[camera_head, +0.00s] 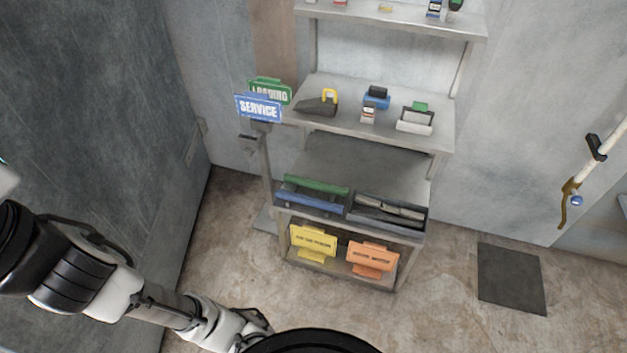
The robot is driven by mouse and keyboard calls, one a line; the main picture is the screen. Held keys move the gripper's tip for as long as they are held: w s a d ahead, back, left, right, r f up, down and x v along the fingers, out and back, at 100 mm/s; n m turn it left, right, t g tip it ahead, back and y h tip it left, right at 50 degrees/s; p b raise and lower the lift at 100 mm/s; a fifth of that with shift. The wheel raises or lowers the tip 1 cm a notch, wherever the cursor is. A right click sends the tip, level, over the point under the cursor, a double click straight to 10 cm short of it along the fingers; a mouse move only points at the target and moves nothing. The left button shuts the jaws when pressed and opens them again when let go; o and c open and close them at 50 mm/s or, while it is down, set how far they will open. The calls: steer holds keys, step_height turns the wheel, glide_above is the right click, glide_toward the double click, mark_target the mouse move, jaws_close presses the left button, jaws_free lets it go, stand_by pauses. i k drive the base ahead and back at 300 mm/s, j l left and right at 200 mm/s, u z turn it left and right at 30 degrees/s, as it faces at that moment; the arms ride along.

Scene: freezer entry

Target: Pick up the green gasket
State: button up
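A long green strip (316,185), which looks like the green gasket, lies along the back of the left dark bin on the shelf unit's lower counter. A similar blue strip (310,203) lies in front of it in the same bin. My arm comes in from the left, low in the picture. Its far end, with my gripper (260,322), is at the bottom centre, below and in front of the shelf unit and well apart from the green strip. The gripper's fingers are small, dark and partly hidden behind a black round part of mine, so their opening is unclear.
The right bin (388,212) holds grey strips. Yellow (313,243) and orange (371,259) signs stand below. A blue SERVICE sign (258,107) and a green LOADING sign (270,91) stand on a post at the unit's left. Small devices sit on upper shelves. Floor in front is clear.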

mark_target(295, 179)
steer(key=i+l+u, duration=0.15)
steer(key=l, duration=0.15)
steer(key=l+u, duration=0.15)
steer(key=l, duration=0.2)
steer(key=i+l+u, duration=0.15)
steer(key=l, duration=0.2)
steer(key=i+l+u, duration=0.15)
steer(key=l, duration=0.15)
steer(key=i+l+u, duration=0.1)
steer(key=l, duration=0.2)
steer(key=i+l+u, duration=0.15)
steer(key=l, duration=0.2)
steer(key=i+l, duration=0.1)
steer(key=i, duration=0.15)
